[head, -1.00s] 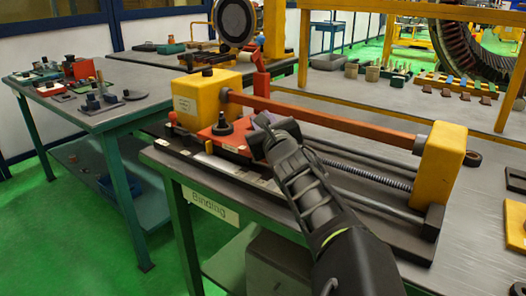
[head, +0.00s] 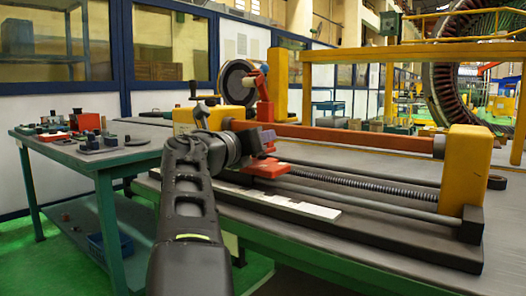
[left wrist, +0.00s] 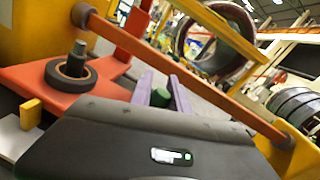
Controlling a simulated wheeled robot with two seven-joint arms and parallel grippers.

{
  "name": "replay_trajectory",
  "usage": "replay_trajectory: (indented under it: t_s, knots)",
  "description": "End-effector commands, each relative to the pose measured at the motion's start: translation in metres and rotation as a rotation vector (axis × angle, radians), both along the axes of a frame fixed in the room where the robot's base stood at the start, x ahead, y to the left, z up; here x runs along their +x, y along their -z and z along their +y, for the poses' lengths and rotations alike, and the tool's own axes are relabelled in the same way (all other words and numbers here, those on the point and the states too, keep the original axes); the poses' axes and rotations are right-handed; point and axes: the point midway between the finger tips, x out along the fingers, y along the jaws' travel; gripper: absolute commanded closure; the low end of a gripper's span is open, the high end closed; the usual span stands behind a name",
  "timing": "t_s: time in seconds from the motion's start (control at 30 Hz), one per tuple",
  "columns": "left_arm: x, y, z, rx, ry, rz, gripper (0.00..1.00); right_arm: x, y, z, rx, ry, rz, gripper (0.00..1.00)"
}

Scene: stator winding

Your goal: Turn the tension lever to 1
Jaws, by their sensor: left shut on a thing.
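My left gripper (head: 250,143) is at the red carriage (head: 265,168) of the winding machine, near the yellow end block (head: 184,118). In the left wrist view its two purple fingers (left wrist: 164,92) are closed around a dark green cylindrical piece (left wrist: 160,97), which looks like the grip of the tension lever. The lever's base and any number marks are hidden behind the gripper body. A black round knob with a post (left wrist: 70,73) stands on the red carriage, to the left of the fingers and apart from them. My right gripper is not in view.
An orange bar (head: 350,138) runs from the left block to the right yellow block (head: 465,165), above a threaded rod (head: 350,184). A red upright (head: 264,100) stands behind the gripper. A green side table (head: 60,147) with small parts is at left.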

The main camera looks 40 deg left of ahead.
Motion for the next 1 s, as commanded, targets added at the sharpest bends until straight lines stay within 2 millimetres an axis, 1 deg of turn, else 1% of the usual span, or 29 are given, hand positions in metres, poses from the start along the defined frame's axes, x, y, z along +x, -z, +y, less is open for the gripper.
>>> replay_trajectory:
  t_s: [0.03, 0.2, 0.4, 0.63, 0.97, 1.0]
  knots:
    - [-0.0015, 0.0005, 0.0057, -0.001, 0.030, 0.001, 1.00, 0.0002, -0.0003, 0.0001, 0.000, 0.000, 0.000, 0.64]
    - [-0.0021, -0.0014, 0.0064, -0.002, 0.157, 0.001, 1.00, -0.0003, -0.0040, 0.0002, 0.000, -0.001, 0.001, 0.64]
    - [-0.0019, -0.0016, 0.0056, -0.002, 0.256, 0.001, 1.00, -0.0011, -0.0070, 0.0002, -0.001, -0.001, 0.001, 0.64]
    - [-0.0014, -0.0013, 0.0044, -0.002, 0.299, 0.000, 1.00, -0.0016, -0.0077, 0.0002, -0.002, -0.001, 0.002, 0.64]
    - [-0.0010, -0.0013, 0.0040, -0.002, 0.301, 0.001, 1.00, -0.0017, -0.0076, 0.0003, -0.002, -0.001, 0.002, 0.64]
    - [-0.0010, -0.0013, 0.0040, -0.001, 0.300, 0.000, 0.77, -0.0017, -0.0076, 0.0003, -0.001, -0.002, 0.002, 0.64]
